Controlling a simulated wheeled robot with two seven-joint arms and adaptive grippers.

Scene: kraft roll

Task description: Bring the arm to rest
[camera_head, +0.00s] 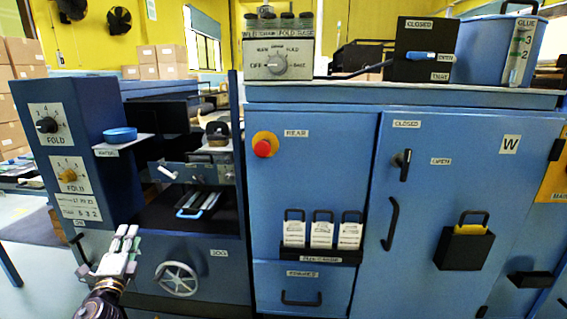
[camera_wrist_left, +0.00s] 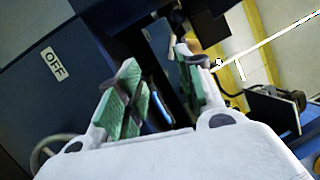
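My left gripper (camera_head: 122,245) is at the lower left of the head view, in front of the blue machine (camera_head: 130,205). In the left wrist view my left gripper (camera_wrist_left: 158,72) shows its two green-padded fingers apart, with nothing between them. The fingers point at the machine's front, and I see no clear contact. The handwheel (camera_head: 177,279) is just right of the gripper in the head view. My right gripper is in neither view.
A blue cabinet (camera_head: 340,120) fills the middle and right, with a red button (camera_head: 263,147), door handles and a rack of white labelled packs (camera_head: 322,234). A control box (camera_head: 279,58) and blue bucket (camera_head: 493,50) stand on top. Cardboard boxes (camera_head: 170,62) are stacked behind.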

